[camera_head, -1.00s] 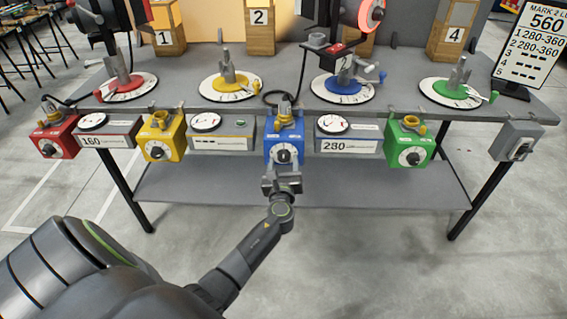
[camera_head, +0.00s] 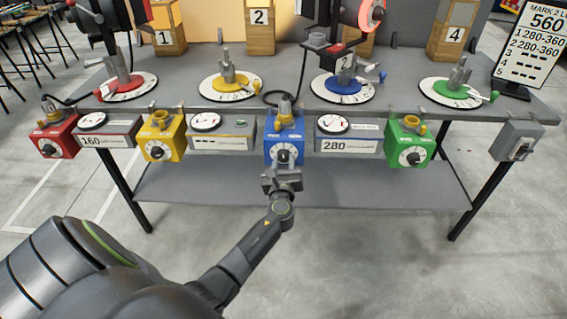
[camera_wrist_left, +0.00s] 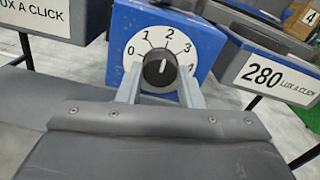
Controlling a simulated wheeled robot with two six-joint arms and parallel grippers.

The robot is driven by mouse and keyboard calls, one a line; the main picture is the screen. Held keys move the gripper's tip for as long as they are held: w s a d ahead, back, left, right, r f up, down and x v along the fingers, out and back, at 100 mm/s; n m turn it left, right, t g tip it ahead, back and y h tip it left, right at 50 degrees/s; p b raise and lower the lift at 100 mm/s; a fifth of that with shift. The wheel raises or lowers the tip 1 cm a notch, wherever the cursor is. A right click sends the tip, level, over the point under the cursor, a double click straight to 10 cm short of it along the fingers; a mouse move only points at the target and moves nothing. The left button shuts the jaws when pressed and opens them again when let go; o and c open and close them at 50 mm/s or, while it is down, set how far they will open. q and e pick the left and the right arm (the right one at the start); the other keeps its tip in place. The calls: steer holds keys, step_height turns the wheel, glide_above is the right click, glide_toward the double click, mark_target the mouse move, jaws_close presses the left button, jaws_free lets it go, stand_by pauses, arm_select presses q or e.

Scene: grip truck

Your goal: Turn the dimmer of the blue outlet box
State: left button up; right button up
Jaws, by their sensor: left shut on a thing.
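The blue outlet box (camera_head: 285,128) hangs at the front edge of the table, in the middle of the head view. Its front carries a round white dial numbered 0 to 4 with a black dimmer knob (camera_wrist_left: 160,69). The knob's white mark points about straight up, near 2, in the left wrist view. My left gripper (camera_head: 283,170) is in front of the box, and its two fingers (camera_wrist_left: 160,80) are shut on the dimmer knob, one on each side. In the head view the gripper partly hides the lower part of the box. My right gripper is not in view.
A meter box reading 280 (camera_head: 347,145) is right of the blue box, and another meter box (camera_head: 221,143) is left of it. Yellow (camera_head: 160,137), red (camera_head: 54,138) and green (camera_head: 410,142) outlet boxes hang along the same edge. A lower shelf (camera_head: 310,188) lies below.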

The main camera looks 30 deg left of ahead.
arm_select(q)
steer(key=shift+f+n+b, duration=0.1)
steer(key=shift+n+b, duration=0.25)
steer(key=shift+n, duration=0.15)
steer(key=n+b, duration=0.2)
steer(key=n, duration=0.1)
steer(key=n+b, duration=0.1)
steer(key=n, duration=0.2)
steer(key=shift+b, duration=0.3)
steer(key=shift+n+b, duration=0.5)
steer(key=shift+n, duration=0.4)
steer(key=shift+n+b, duration=0.55)
steer(key=shift+n, duration=0.35)
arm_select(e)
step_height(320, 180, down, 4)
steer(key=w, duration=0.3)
arm_select(q)
steer(key=n+b, duration=0.2)
steer(key=n, duration=0.1)
steer(key=shift+d+n, duration=0.1)
steer(key=shift+n, duration=0.3)
steer(key=shift+n+b, duration=0.35)
steer(key=shift+n, duration=0.35)
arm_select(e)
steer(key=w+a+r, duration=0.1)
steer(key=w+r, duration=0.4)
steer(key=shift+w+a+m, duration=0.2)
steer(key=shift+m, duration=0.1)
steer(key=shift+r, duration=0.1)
